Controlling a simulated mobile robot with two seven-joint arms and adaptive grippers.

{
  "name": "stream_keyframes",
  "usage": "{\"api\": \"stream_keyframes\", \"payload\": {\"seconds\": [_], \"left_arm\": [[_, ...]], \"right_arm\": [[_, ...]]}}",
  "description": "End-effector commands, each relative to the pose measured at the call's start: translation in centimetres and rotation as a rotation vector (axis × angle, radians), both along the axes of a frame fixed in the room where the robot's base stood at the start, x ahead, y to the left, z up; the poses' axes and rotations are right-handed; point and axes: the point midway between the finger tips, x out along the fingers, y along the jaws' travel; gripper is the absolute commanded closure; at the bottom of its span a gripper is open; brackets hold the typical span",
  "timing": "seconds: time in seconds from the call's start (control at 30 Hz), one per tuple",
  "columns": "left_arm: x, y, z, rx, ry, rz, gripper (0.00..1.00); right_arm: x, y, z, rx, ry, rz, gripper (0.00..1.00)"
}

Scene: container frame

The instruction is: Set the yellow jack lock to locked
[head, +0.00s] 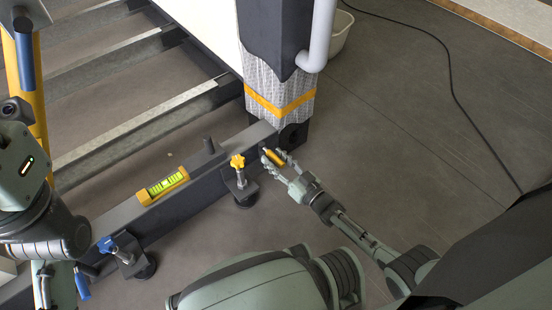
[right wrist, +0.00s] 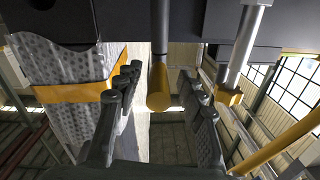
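The yellow jack lock is a short lever with a yellow handle (head: 274,157) at the near side of the dark beam, close to the wrapped post. In the right wrist view its round yellow end (right wrist: 158,97) hangs from a dark rod. My right gripper (head: 276,161) is at the handle. In the right wrist view its two fingers (right wrist: 164,98) stand apart on either side of the handle, with gaps visible on both sides. The yellow-knobbed jack (head: 239,165) stands just left of it; its knob also shows in the right wrist view (right wrist: 229,97).
A yellow spirit level (head: 163,186) lies on the beam (head: 207,172). A blue-knobbed jack (head: 118,249) with a blue lever (head: 82,284) is farther left. The wrapped post (head: 279,95) rises beside my right gripper. A cable (head: 452,83) crosses the open floor at right.

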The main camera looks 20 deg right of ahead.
Motion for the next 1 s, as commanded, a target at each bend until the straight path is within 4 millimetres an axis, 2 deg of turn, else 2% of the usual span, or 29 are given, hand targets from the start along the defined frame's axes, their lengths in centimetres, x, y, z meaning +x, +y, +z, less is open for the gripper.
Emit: {"api": "stream_keyframes", "payload": {"seconds": [0.2,0.33,0.73,0.9,1.0], "left_arm": [[0.0,-0.1,0.0,0.004,-0.001,-0.002,0.43],[0.0,0.0,0.0,0.003,-0.001,-0.001,0.43],[0.0,0.0,0.0,0.001,0.000,0.000,0.43],[0.0,0.0,0.0,0.000,0.000,0.000,0.43],[0.0,0.0,0.0,0.000,0.000,0.000,0.43]], "right_arm": [[0.0,-0.1,0.0,-0.001,-0.001,-0.001,0.61],[-1.0,-0.4,0.0,-0.002,0.000,-0.001,0.61],[-8.7,-2.8,0.0,-0.001,0.002,0.000,0.61],[-10.7,-3.5,0.0,0.000,0.000,-0.001,0.61],[-11.2,-3.7,0.1,0.000,-0.001,0.000,0.61]]}}
